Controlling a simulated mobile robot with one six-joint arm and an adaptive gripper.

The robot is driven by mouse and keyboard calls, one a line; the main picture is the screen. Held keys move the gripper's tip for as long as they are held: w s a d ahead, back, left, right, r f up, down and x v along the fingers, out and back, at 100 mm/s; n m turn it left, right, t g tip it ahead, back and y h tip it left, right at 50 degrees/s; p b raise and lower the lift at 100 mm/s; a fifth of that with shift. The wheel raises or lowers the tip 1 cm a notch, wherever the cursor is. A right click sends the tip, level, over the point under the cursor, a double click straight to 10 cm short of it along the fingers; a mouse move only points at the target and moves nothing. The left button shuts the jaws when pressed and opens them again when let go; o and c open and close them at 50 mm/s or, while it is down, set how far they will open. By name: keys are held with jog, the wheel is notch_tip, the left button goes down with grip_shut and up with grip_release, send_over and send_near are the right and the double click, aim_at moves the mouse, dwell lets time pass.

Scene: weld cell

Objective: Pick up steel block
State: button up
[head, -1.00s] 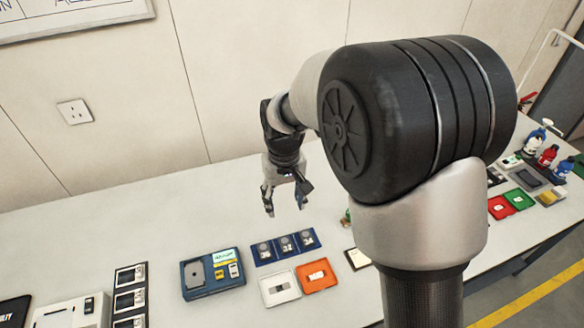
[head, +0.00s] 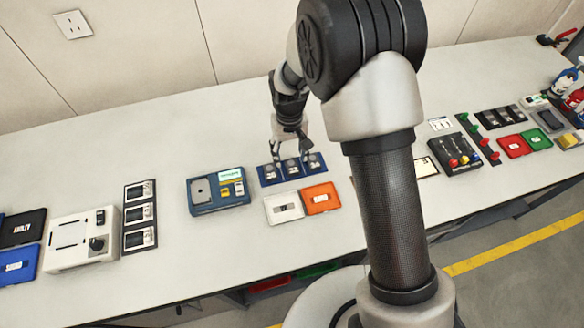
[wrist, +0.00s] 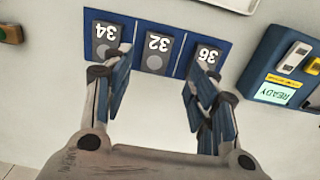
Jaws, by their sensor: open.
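A blue three-part tray (head: 264,180) lies on the bench below my gripper (head: 291,158). In the wrist view the tray (wrist: 183,62) holds grey pieces marked 34 (wrist: 104,35), 32 (wrist: 157,45) and 36 (wrist: 208,56), each with a round mark. I cannot tell which piece, if any, is the steel block. My gripper (wrist: 155,88) is open and empty, pointing down, its fingers spread over the tray's near edge. The left fingertip partly covers the piece marked 34, the right one the piece marked 36. The piece marked 32 shows between them.
A blue tester (head: 200,208) reading READY stands left of the tray; it also shows in the wrist view (wrist: 262,78). A white tray (head: 272,216) and an orange tray (head: 330,206) lie in front. The wall (head: 150,50) is behind. My arm hides some bench to the right.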

aim_at(292, 166)
jog(key=f, duration=0.1)
jog(key=f+b, duration=0.1)
jog(key=f, duration=0.3)
jog(key=shift+d+f+b, duration=0.15)
jog(key=shift+d+b, duration=0.15)
jog(key=shift+b, duration=0.1)
grip_shut()
